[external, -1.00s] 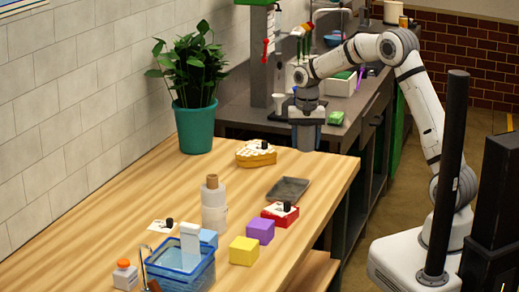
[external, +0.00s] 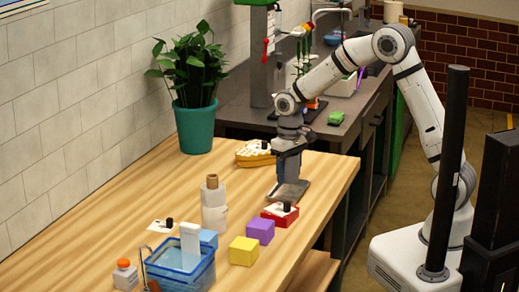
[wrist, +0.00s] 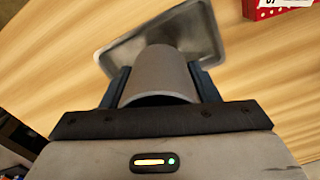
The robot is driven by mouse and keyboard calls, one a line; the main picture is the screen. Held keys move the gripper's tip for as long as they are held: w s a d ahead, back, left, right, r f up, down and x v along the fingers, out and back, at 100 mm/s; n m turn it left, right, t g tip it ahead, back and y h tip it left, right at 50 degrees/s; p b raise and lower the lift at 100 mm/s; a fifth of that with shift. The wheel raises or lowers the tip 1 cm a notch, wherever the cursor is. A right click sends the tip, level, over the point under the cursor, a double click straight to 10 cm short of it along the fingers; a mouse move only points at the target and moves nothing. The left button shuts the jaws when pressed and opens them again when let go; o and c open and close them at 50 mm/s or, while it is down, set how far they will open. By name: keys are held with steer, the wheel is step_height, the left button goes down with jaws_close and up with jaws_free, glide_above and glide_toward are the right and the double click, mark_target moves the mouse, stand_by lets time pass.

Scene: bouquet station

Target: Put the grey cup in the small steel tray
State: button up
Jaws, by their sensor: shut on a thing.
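My gripper (external: 288,170) is shut on the grey cup, low over the wooden table. In the wrist view the grey cup (wrist: 160,75) sits between the two dark fingers of my gripper (wrist: 163,88), its open rim towards the camera. The small steel tray (external: 299,192) lies flat on the table under the gripper and is partly hidden by it. The tray (wrist: 115,50) also shows beyond the cup in the wrist view. The cup's far end overlaps the tray there; I cannot tell whether it touches it.
A red box (external: 280,215) stands close in front of the tray, with purple (external: 260,230) and yellow (external: 244,251) blocks beside it. A pie-like item (external: 254,154) is behind left. A bottle (external: 214,205) and blue basin (external: 180,268) stand left. Table right of the tray is clear.

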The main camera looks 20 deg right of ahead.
mark_target(289, 182)
steer(key=shift+f, duration=2.1)
steer(key=o, duration=1)
steer(key=shift+o, duration=0.2)
steer(key=shift+r, duration=0.1)
step_height(289, 182, up, 12)
steer(key=s+d+r+m+t, duration=0.15)
steer(key=s+d, duration=0.25)
steer(key=d, duration=0.4)
steer(key=s+d+r+m, duration=0.1)
steer(key=s+d+r, duration=0.2)
steer(key=d, duration=0.4)
steer(key=s+d+r+m+t, duration=0.15)
steer(key=s+d, duration=0.25)
steer(key=d, duration=0.4)
steer(key=s+d+f, duration=0.1)
steer(key=s+d, duration=0.4)
steer(key=s, duration=0.2)
steer(key=shift+d+f+m+b, duration=0.25)
steer(key=shift+m+b, duration=0.05)
